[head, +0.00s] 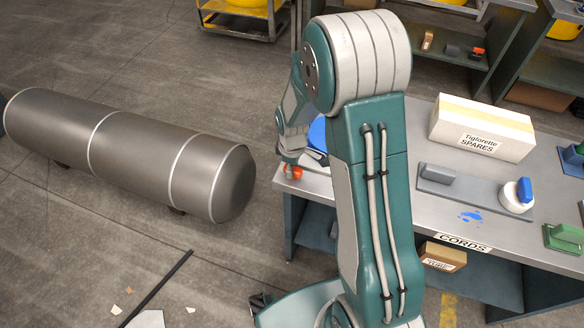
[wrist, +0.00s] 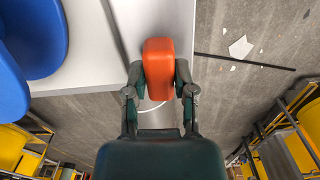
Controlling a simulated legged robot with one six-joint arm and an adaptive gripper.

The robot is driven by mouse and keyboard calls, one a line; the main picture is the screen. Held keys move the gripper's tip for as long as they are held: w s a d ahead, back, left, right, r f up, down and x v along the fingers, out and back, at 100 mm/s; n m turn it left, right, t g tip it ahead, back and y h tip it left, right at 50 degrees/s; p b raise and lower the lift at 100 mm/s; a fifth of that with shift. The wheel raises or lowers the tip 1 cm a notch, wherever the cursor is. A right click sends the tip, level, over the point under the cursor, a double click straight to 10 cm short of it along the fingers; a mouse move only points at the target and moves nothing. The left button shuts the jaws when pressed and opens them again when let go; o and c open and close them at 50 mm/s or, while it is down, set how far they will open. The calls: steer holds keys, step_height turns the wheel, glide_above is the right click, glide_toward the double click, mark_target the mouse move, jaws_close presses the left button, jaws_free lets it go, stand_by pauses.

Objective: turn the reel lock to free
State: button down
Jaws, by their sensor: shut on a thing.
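The orange-red reel lock (wrist: 158,68) sits between the two fingers of my gripper (wrist: 158,78) in the wrist view, and both fingers press on its sides. In the head view the lock shows as a small orange-red piece (head: 292,172) at the bench's left end, just below my gripper (head: 291,157). A blue round part, likely the reel (head: 318,132), stands beside it, partly hidden by my arm. In the wrist view, large blue parts (wrist: 38,40) fill the upper left. Any lock markings are too small to tell.
The grey bench (head: 400,205) carries a SPARES box (head: 482,128), a grey block (head: 450,187) and a white-and-blue fitting (head: 516,195) to the right of my arm. A large grey tank (head: 130,150) lies left on the floor. Floor between tank and bench is clear.

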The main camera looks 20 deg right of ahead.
steer(key=shift+s+f+n, duration=0.2)
steer(key=shift+s+n, duration=0.05)
steer(key=shift+n, duration=0.25)
steer(key=shift+c, duration=2.2)
jaws_free()
steer(key=shift+w+d+r, duration=0.1)
steer(key=shift+w+r, duration=0.1)
steer(key=shift+r, duration=0.15)
step_height(320, 180, up, 11)
steer(key=shift+r, duration=0.2)
